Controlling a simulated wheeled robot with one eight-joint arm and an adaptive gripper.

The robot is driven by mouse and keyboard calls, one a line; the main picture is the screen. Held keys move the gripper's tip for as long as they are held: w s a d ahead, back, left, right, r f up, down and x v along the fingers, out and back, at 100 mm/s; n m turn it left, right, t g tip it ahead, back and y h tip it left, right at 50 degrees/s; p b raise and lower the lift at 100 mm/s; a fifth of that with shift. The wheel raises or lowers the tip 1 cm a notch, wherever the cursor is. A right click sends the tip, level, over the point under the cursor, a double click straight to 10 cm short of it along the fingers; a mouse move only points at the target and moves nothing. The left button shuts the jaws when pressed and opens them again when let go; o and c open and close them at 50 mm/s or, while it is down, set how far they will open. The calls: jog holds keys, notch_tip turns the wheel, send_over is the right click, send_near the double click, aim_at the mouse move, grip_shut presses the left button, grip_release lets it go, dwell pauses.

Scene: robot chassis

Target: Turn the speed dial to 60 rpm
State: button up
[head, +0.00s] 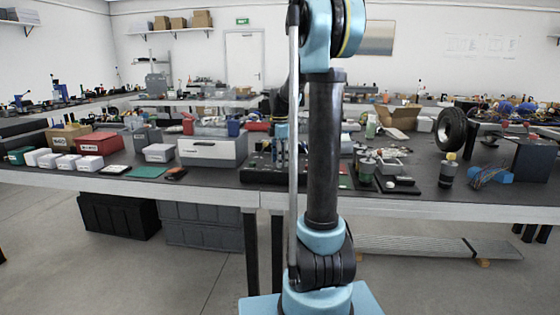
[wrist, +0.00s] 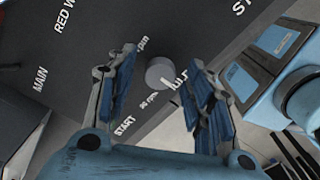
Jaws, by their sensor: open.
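The speed dial (wrist: 160,73) is a round grey knob on a dark panel (wrist: 95,45) in the wrist view. A short white pointer mark shows on its lower right side. I cannot tell how far the fingertips are above the panel. In the head view my arm blocks the middle, and neither the dial nor my gripper can be made out.
Panel lettering reads START, MAIN and RED, with other words cut off. A blue device (wrist: 270,65) stands right of my gripper in the wrist view. The long workbench (head: 215,190) is crowded: white-grey case (head: 212,152), red box (head: 100,143), black tyre (head: 451,129).

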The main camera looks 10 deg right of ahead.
jog(key=c, duration=1.1)
